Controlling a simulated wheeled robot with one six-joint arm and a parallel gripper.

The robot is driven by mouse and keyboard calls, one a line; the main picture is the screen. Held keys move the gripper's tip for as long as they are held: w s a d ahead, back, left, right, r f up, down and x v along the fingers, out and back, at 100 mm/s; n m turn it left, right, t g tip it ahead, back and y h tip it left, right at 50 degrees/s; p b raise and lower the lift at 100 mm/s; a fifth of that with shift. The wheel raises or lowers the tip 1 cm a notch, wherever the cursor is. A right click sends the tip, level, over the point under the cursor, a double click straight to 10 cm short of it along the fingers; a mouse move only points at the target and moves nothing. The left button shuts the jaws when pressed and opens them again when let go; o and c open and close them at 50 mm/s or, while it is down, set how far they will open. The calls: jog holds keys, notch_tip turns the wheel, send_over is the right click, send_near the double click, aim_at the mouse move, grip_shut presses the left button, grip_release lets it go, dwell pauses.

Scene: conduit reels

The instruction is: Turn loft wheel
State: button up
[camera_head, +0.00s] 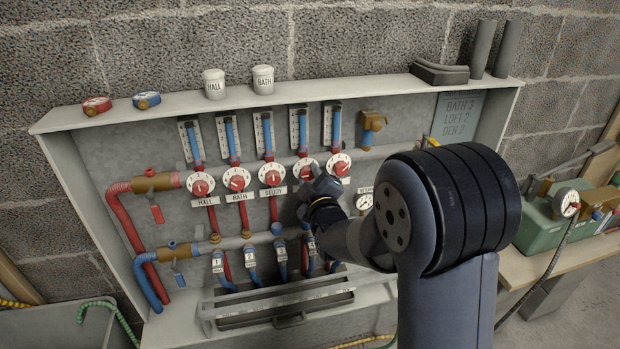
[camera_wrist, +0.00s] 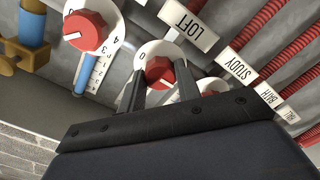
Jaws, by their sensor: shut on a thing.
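The loft wheel is a red knob on a white dial (camera_head: 304,165), fourth from the left in the row on the panel in the head view. In the wrist view the red knob (camera_wrist: 160,71) sits between the two dark fingers of my gripper (camera_wrist: 160,88), which are shut on its sides. A white LOFT label (camera_wrist: 188,26) is beside it, and a 0 shows on its dial. In the head view my gripper (camera_head: 316,184) covers the wheel's lower right and the label below. A grey board (camera_head: 463,108) reads BATH 3, LOFT 2, DEN 7.
Close beside are the study wheel (camera_head: 272,173) and the rightmost wheel (camera_head: 340,164), which shows large in the wrist view (camera_wrist: 86,31). Thermometer-like tubes stand above the wheels. White BATH (camera_head: 263,79) and HALL (camera_head: 214,84) caps stand on the shelf. A gauge (camera_head: 364,201) is at right.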

jog(key=shift+f+m+b, duration=0.1)
jog(key=shift+m+b, duration=0.2)
jog(key=shift+b, duration=0.2)
jog(key=m+b, duration=0.2)
jog(key=b, duration=0.1)
jog(key=shift+f+m, duration=0.15)
jog(key=shift+m, duration=0.25)
jog(key=m+b, duration=0.5)
jog(key=shift+b, duration=0.35)
jog(key=m+b, duration=0.4)
jog(key=m, duration=0.1)
jog(key=shift+m, duration=0.4)
jog(key=shift+r+m+b, duration=0.2)
jog(key=shift+m+b, duration=1.3)
jog(key=shift+m, duration=0.2)
jog(key=o, duration=1)
